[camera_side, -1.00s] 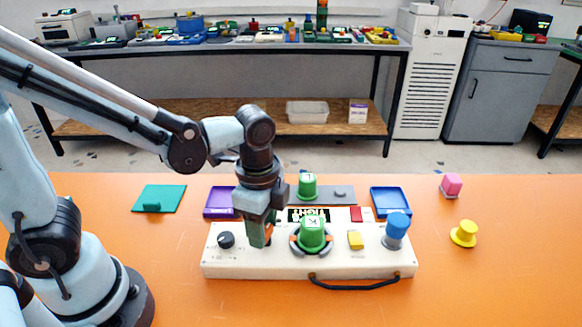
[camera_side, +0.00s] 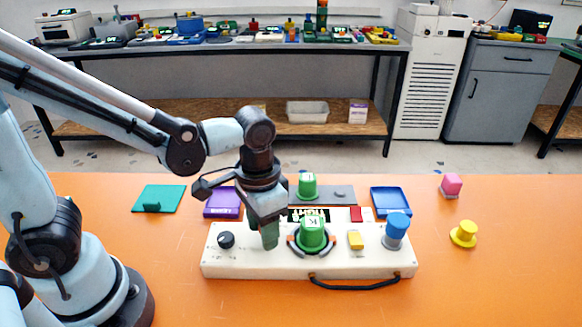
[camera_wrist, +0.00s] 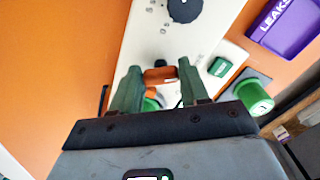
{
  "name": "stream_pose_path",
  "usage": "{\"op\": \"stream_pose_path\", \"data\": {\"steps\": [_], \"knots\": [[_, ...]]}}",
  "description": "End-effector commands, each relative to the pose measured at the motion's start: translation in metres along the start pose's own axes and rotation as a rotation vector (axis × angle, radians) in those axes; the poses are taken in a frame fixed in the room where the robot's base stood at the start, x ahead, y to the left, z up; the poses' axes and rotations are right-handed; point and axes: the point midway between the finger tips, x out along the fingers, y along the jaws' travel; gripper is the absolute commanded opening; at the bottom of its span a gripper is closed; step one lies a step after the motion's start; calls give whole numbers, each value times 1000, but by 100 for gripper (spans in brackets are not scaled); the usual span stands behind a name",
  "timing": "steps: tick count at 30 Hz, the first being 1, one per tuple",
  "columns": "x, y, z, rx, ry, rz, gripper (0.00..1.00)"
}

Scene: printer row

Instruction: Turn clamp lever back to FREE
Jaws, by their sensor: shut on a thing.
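My gripper (camera_side: 269,240) is over the left-middle of the white panel box (camera_side: 225,264). In the wrist view my gripper (camera_wrist: 158,72) has its two green fingers on either side of the orange clamp lever (camera_wrist: 160,75), shut on it. In the side view the fingers hide the lever. Right of my gripper, a green piece marked K (camera_side: 313,231) sits between the grey and orange clamp jaws (camera_side: 292,243). A small dark display (camera_side: 308,214) behind it is partly hidden, and its word is not clearly readable.
The box also carries a dark knob (camera_side: 226,240), a yellow block (camera_side: 355,240) and a blue knob (camera_side: 396,230). Behind are a purple tray (camera_wrist: 285,28), a second green piece (camera_side: 307,186) and a blue tray (camera_side: 391,200). A black cable (camera_side: 355,285) lies in front.

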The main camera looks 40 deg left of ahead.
Motion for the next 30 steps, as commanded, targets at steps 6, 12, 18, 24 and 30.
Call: {"op": "stream_pose_path", "data": {"steps": [6, 12, 18, 24, 30], "knots": [[1, 0, 0, -129, 1, -1, 14], [1, 1, 0, -198, 0, -1, 14], [1, 1, 0, -224, 0, -1, 14], [1, 1, 0, -228, 0, -1, 14], [1, 1, 0, -228, 0, 0, 48]]}}
